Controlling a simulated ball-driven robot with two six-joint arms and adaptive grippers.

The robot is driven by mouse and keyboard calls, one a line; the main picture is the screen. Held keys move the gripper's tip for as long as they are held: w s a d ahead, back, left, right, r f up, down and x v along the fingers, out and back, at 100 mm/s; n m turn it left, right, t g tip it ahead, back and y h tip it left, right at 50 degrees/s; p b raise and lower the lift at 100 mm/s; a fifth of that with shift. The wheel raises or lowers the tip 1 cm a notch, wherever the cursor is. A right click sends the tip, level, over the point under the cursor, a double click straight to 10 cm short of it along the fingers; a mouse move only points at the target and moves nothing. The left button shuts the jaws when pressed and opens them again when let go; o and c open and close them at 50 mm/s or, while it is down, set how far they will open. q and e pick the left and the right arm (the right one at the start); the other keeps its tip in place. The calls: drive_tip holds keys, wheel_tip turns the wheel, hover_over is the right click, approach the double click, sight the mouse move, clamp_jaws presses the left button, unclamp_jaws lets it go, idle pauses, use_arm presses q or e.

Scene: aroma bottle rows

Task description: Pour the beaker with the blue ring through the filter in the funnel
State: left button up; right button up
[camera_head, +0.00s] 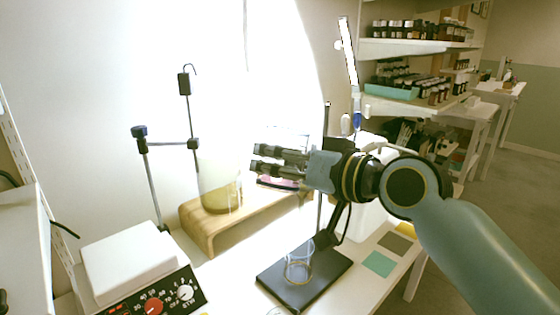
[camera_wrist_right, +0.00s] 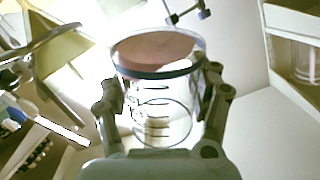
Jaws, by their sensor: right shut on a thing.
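My right gripper (camera_head: 262,160) reaches in from the right, above and behind the black-based stand. In the right wrist view its two fingers (camera_wrist_right: 160,105) close on the sides of a clear glass beaker with a blue ring (camera_wrist_right: 152,125) near its rim. A pinkish-brown surface shows inside the beaker's mouth. In the head view the fingers cover most of this beaker, and only a pink patch (camera_head: 278,183) shows below them. A clear glass beaker (camera_head: 298,265) stands upright on the black stand base (camera_head: 325,282). I cannot make out the funnel or filter. My left gripper is not in view.
A clamp stand (camera_head: 160,144) and a white hotplate (camera_head: 130,258) are at left. A teal square (camera_head: 379,264) lies right of the stand base. Shelves of bottles (camera_head: 405,92) are behind.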

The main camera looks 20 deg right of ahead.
sight(284, 144)
drive_tip(key=shift+w+d+r+p, duration=0.1)
drive_tip(key=shift+r+p, duration=0.5)
drive_tip(key=shift+w+d+r+m+g+p, duration=0.4)
drive_tip(key=shift+m+p, duration=0.4)
drive_tip(key=shift+p, duration=0.45)
drive_tip(key=shift+r+m+g+p, duration=0.45)
drive_tip(key=shift+m+p, duration=0.15)
drive_tip(key=shift+p, duration=0.55)
drive_tip(key=shift+f+m+g+y+p, duration=0.55)
drive_tip(key=shift+m+g+y+p, duration=0.25)
drive_tip(key=shift+m, duration=0.5)
drive_tip(key=shift+d+r+m+p, duration=0.1)
drive_tip(key=shift+r+m+p, duration=0.35)
drive_tip(key=shift+p, duration=0.85)
drive_tip(key=shift+w+d+m+g+p, duration=0.2)
drive_tip(key=shift+w+m+g+p, duration=0.05)
drive_tip(key=shift+p, duration=0.05)
drive_tip(key=shift+w+d+r+m+y+p, duration=0.3)
drive_tip(key=shift+d+r+y+p, duration=0.1)
drive_tip(key=shift+p, duration=0.15)
drive_tip(key=shift+w+d+f+m+g+y+p, duration=0.1)
drive_tip(key=shift+f+m+g+y+p, duration=0.2)
drive_tip(key=shift+m+g, duration=0.1)
idle(1.2)
